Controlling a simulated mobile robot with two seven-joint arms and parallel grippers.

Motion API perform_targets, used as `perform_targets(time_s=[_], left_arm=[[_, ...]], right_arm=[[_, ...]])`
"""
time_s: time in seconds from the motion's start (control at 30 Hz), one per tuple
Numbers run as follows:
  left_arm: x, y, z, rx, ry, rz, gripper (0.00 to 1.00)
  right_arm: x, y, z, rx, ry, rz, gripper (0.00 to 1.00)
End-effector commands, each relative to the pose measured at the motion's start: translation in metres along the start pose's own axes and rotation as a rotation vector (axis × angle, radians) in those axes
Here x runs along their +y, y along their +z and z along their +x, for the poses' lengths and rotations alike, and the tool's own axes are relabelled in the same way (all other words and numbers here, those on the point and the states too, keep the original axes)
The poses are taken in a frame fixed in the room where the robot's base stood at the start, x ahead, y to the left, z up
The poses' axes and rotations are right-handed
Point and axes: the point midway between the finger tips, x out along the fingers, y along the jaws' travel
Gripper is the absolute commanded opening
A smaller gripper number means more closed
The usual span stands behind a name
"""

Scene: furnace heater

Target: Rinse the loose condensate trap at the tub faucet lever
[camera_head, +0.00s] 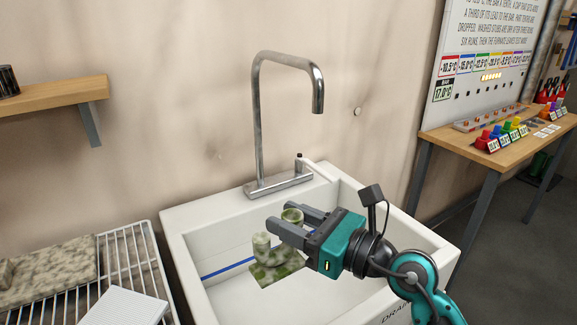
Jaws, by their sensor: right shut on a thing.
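The condensate trap (277,272) is a mottled green and white piece with two short round necks on top. My right gripper (284,220) is shut on one of its necks and holds it over the basin of the white tub (185,235). The chrome faucet (258,115) stands on the tub's back ledge, its spout curving over to the right. Its lever (310,167) points right from the base, behind and above my gripper. No water shows at the spout. My left gripper is not in view.
A wire rack (140,250) with a mottled slab (50,272) and a white ribbed block (125,307) stands left of the tub. A wooden shelf (55,97) sticks out at upper left. A wooden bench (510,155) with coloured items is at right.

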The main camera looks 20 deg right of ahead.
Motion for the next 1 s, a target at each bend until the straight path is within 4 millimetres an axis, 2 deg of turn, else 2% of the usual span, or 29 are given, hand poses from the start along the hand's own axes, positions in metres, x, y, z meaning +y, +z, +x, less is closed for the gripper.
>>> perform_targets(time_s=[0.03,0.2,0.4,0.67,1.0], left_arm=[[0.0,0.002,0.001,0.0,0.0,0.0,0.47],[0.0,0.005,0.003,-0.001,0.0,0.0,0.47],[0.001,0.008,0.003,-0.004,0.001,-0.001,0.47],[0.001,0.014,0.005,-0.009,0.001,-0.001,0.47],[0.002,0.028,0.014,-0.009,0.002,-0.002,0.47]], right_arm=[[0.0,0.014,0.006,-0.005,0.012,-0.015,0.0],[-0.001,0.048,0.017,0.001,0.016,-0.019,0.0],[-0.003,0.074,0.022,-0.001,-0.001,-0.012,0.0],[-0.009,0.08,0.024,-0.002,-0.01,-0.003,0.0],[-0.039,0.072,0.03,-0.003,-0.012,-0.005,0.0]])
